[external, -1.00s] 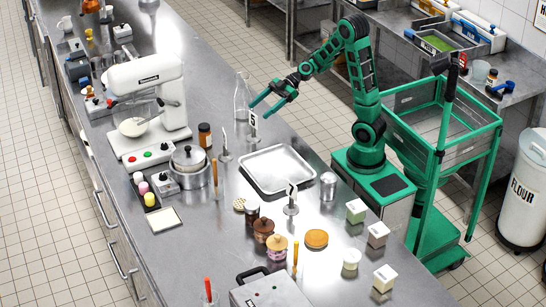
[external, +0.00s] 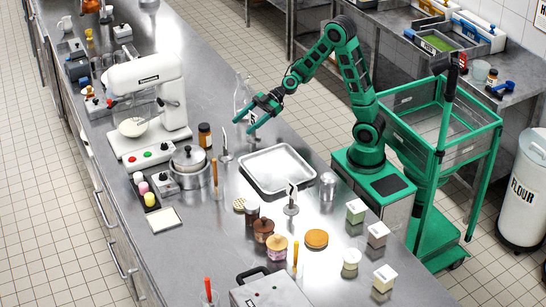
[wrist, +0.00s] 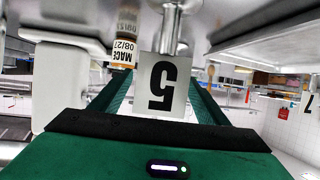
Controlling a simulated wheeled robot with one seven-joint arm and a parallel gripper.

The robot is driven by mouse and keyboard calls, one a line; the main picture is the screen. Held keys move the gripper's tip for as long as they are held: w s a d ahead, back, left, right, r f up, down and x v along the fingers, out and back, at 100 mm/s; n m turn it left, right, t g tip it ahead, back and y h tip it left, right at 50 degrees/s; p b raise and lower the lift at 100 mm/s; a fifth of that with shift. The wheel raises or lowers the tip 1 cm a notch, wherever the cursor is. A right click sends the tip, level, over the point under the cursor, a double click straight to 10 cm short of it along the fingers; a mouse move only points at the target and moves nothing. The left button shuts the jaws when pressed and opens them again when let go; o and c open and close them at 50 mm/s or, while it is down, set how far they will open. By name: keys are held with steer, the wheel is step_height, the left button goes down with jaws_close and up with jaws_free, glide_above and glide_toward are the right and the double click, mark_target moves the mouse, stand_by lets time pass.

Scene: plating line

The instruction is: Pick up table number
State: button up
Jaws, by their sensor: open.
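A white table number card with a black 5 (wrist: 165,88) is upside down in the wrist view, below a shiny metal post (wrist: 171,28). It stands between the two green fingers of my gripper (external: 243,127), which are open on either side of it. Whether either finger touches the card cannot be told. In the external view the card is small and partly hidden by my gripper, on the far side of the counter.
A clear glass bottle (external: 242,92) stands close behind my gripper. An empty metal tray (external: 247,180) lies nearby to the right. A brown labelled bottle (external: 204,136) and a white mixer (external: 150,88) stand to the left. The counter behind the bottle is clear.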

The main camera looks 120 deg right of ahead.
steer(key=c, duration=1.6)
steer(key=shift+r, duration=0.1)
